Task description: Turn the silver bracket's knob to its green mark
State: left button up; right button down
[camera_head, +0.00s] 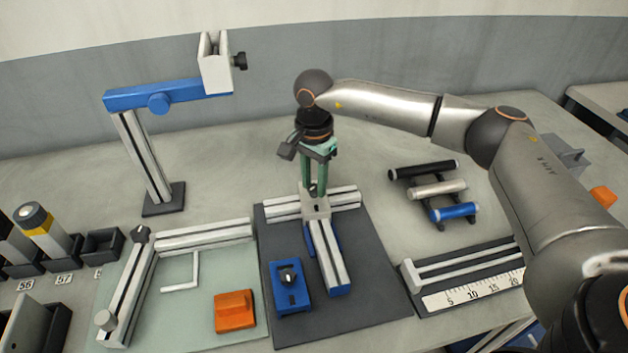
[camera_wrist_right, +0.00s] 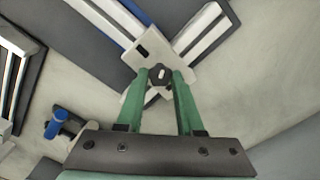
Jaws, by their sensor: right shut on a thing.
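The silver bracket (camera_head: 316,208) sits where the rails cross on the dark mat, and it shows as a pale plate in the right wrist view (camera_wrist_right: 148,50). Its small black knob (camera_wrist_right: 158,75) carries a short white pointer line. My right gripper (camera_head: 314,190) reaches down from above with its green fingers on either side of the knob, shut on it. In the right wrist view the fingertips (camera_wrist_right: 161,77) flank the knob. I cannot make out a green mark in either view. My left gripper is not in view.
An orange block (camera_head: 235,311) is at the front left. A tall post with a blue arm (camera_head: 160,97) stands at the back left. Black, silver and blue cylinders (camera_head: 455,212) lie at the right.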

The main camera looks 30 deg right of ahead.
jog(key=shift+m, duration=0.3)
jog(key=m, duration=0.5)
jog(key=shift+m+b, duration=0.3)
jog(key=shift+b, duration=0.1)
jog(key=m, duration=1.2)
jog(key=shift+m, duration=0.3)
jog(key=m, duration=0.5)
jog(key=shift+p, duration=0.3)
jog(key=shift+m, duration=0.4)
jog(key=c, duration=0.5)
grip_release()
